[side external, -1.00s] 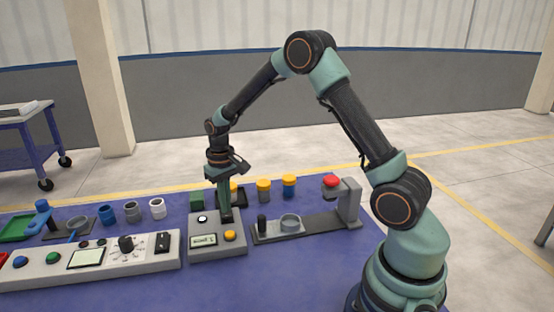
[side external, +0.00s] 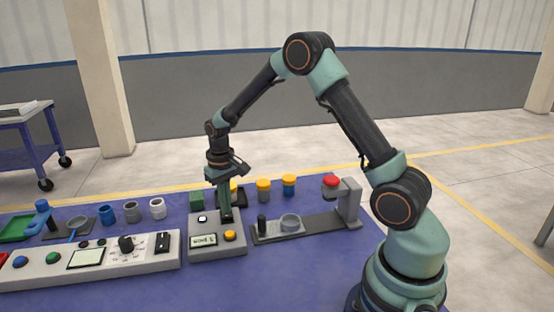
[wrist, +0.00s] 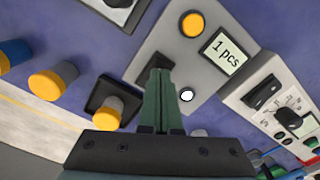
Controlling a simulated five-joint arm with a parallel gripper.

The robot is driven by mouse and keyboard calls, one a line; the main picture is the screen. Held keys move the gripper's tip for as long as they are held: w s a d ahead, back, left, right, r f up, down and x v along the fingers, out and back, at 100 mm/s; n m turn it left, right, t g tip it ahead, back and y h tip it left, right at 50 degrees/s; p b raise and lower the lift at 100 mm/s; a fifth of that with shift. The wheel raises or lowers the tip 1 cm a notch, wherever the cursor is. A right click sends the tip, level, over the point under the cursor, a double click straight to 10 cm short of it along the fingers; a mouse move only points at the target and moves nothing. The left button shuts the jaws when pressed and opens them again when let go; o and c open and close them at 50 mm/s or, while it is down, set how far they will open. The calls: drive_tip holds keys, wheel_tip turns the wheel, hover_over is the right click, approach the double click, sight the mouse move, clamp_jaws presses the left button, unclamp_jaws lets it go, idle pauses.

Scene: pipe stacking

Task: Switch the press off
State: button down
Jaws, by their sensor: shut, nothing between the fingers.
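My gripper (side external: 225,212) is shut and empty, pointing down at the back of a grey box (side external: 205,250) with a small display (side external: 203,240). In the wrist view the gripper (wrist: 160,72) covers part of a dark patch (wrist: 140,64) on that box; whether it touches is unclear. The display (wrist: 224,54) there reads "1 pcs", with a yellow button (wrist: 193,24) and a white button (wrist: 187,95) nearby. A bench unit with a red top (side external: 332,181) stands at right; I cannot tell for certain which thing is the press.
A long console (side external: 60,268) on the left has a dial (side external: 126,243), a black switch (side external: 163,242) and several coloured buttons. Yellow-capped cylinders (side external: 264,190) stand behind the grey box, and grey and blue cups (side external: 132,212) behind the console. The front of the blue table (side external: 280,285) is clear.

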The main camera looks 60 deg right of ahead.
sight(227, 216)
drive_tip(key=shift+f, duration=0.75)
idle(0.3)
drive_tip(key=shift+r, duration=3.55)
drive_tip(key=shift+r, duration=0.15)
drive_tip(key=s+a+r+n+t, duration=0.1)
drive_tip(key=s+a+r+t, duration=0.1)
drive_tip(key=s+r, duration=0.4)
drive_tip(key=s+a+r+n+t, duration=0.2)
drive_tip(key=s+a+r, duration=0.3)
drive_tip(key=s, duration=0.6)
drive_tip(key=shift+a+r+t, duration=0.25)
drive_tip(key=shift+r+t, duration=0.55)
drive_tip(key=shift+r, duration=0.45)
